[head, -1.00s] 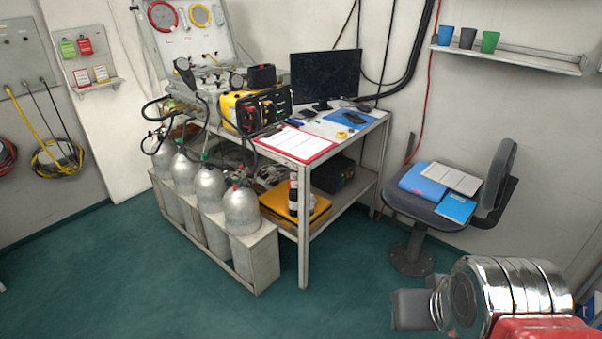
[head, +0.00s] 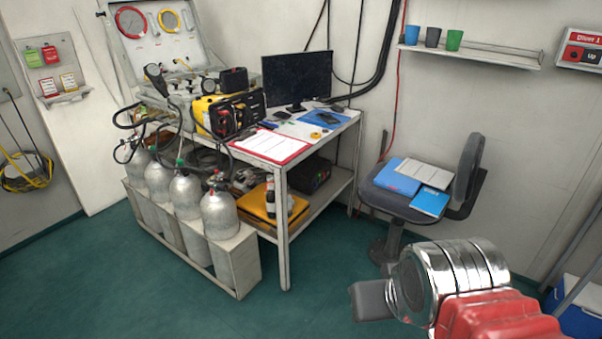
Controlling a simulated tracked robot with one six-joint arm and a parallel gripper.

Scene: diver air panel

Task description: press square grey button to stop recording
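I cannot make out a square grey button in the head view; it is too small or hidden. A yellow case with a dark front panel (head: 228,115) stands on the workbench (head: 283,230), and small controls on it are not readable. A black monitor (head: 297,79) stands behind it on the right, its screen dark. My gripper (head: 372,300) is at the lower right, low in front of the chair and well apart from the bench. Only a grey block of it shows beyond my chrome wrist, so its opening is hidden.
Several grey cylinders (head: 220,214) stand in a rack before the bench. A chair (head: 466,170) holds blue folders and papers. A red-edged clipboard (head: 270,146) lies at the bench's front. A red-and-white panel (head: 583,50) hangs at right. Green floor (head: 130,295) is clear in front.

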